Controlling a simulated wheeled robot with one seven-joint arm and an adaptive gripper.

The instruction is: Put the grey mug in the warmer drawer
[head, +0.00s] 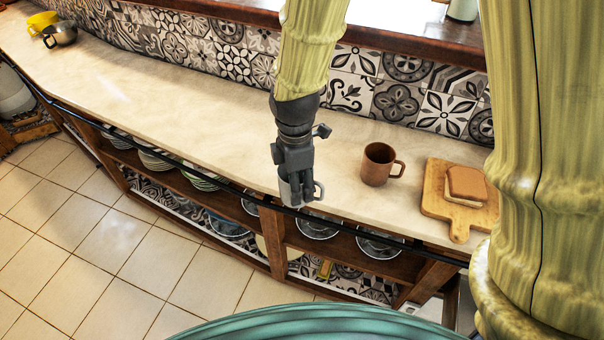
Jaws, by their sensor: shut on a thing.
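My gripper (295,203) hangs over the front edge of the counter near the middle of the head view. It is shut on a small grey mug (318,190), whose handle shows to the right of the fingers. Much of the mug is hidden behind the fingers. I cannot tell how far the mug is above the counter edge. I do not see a drawer that I can name as the warmer drawer.
A brown mug (378,165) and a cutting board (434,203) with a sandwich (467,186) stand right of my gripper. A yellow mug (41,22) and a metallic cup (60,35) are far left. Open shelves (277,245) with bowls and plates are below. The middle counter (190,105) is clear.

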